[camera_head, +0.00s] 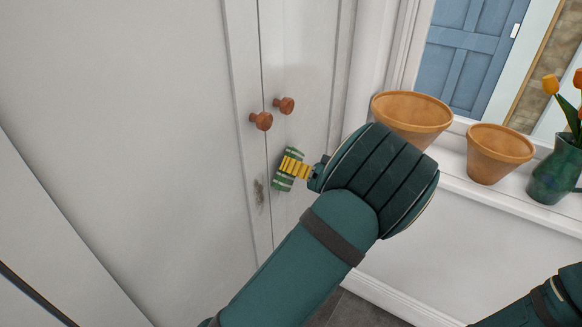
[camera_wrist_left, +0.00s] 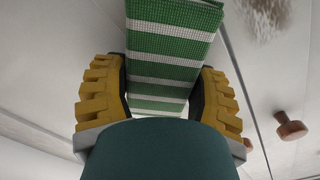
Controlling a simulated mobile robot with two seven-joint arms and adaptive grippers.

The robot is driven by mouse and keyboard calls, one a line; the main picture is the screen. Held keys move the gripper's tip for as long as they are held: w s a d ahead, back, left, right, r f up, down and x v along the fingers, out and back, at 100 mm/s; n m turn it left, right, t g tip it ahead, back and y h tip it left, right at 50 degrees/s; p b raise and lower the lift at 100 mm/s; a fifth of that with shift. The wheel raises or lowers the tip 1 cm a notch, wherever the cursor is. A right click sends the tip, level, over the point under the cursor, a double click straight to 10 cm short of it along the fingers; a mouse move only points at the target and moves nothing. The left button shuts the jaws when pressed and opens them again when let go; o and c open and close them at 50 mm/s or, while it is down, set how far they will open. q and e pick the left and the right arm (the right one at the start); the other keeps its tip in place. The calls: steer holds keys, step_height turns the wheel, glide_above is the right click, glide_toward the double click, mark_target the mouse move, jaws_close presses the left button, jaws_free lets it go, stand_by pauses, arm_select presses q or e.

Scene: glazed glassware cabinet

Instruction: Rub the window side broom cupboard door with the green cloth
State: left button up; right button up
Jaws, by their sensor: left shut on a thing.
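The green cloth (camera_head: 283,182), with white stripes, is between the yellow fingers of my left gripper (camera_head: 295,168). In the left wrist view the cloth (camera_wrist_left: 170,45) sits between both fingers of that gripper (camera_wrist_left: 160,90), which is shut on it. The window side cupboard door (camera_head: 305,60) is the right leaf, white with a round brown knob (camera_head: 285,105). The cloth is in front of this door, below its knob; I cannot tell whether it touches. My right gripper is not in view; only part of that arm shows at the lower right.
The left leaf (camera_head: 180,90) has its own knob (camera_head: 261,121) and a dark smudge (camera_head: 260,195) beside the seam. To the right, two terracotta pots (camera_head: 412,108) (camera_head: 497,155) and a green jug of tulips (camera_head: 553,172) stand on the window sill, close to my left arm.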

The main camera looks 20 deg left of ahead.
arm_select(q)
steer(key=shift+s+d+b, duration=0.2)
steer(key=shift+d+b, duration=0.1)
steer(key=shift+d, duration=1.15)
steer(key=shift+s+d+b, duration=0.2)
steer(key=shift+d+b, duration=0.05)
steer(key=shift+d, duration=1.15)
steer(key=d, duration=0.3)
steer(key=shift+s, duration=0.2)
